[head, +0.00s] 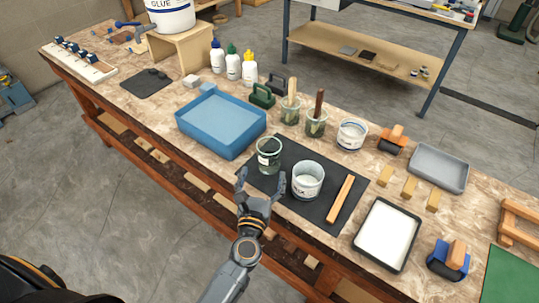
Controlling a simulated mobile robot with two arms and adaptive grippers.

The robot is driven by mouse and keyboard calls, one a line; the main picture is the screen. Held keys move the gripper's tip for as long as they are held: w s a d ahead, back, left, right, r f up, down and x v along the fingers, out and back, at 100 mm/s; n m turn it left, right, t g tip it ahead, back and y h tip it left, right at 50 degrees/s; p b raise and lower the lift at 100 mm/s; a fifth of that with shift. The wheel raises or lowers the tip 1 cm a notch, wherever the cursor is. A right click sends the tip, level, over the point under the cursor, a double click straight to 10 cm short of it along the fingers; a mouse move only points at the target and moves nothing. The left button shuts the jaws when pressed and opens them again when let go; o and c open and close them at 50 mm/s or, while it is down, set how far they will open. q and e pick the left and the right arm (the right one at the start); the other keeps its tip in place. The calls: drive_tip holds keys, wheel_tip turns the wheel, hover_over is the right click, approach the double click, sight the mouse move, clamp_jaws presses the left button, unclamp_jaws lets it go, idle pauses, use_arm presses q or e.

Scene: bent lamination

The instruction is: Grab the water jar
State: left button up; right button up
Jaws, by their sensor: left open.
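A clear glass jar (269,158) with a pale label stands upright on the dark mat (290,153), near its left end. It looks like the water jar. My left gripper (261,182) is open and empty at the table's front edge, just in front of the jar. Its two fingertips are spread and point toward the jar, one to its left and one to its lower right. I cannot tell whether either touches it. My right gripper is not in view.
A white labelled cup (307,182) stands close to the jar's right, beside the right fingertip. A wooden stick (341,198) lies farther right on the mat. A blue tray (215,133) is close behind left. Glass jars holding brushes (291,112) stand behind.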

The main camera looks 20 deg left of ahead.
sight(267, 164)
use_arm(q)
drive_tip(key=shift+w, duration=0.55)
drive_tip(key=w, duration=0.2)
drive_tip(key=w+p, duration=0.1)
drive_tip(key=w, duration=0.1)
drive_tip(key=shift+w+a+f, duration=0.1)
drive_tip(key=shift+w+f, duration=0.1)
drive_tip(key=shift+w, duration=0.2)
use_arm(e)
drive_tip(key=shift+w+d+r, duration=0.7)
use_arm(q)
drive_tip(key=c, duration=1.3)
drive_tip(key=shift+r, duration=0.1)
drive_tip(key=shift+c, duration=0.9)
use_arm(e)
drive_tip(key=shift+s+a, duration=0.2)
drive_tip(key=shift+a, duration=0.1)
use_arm(q)
drive_tip(key=shift+r, duration=0.1)
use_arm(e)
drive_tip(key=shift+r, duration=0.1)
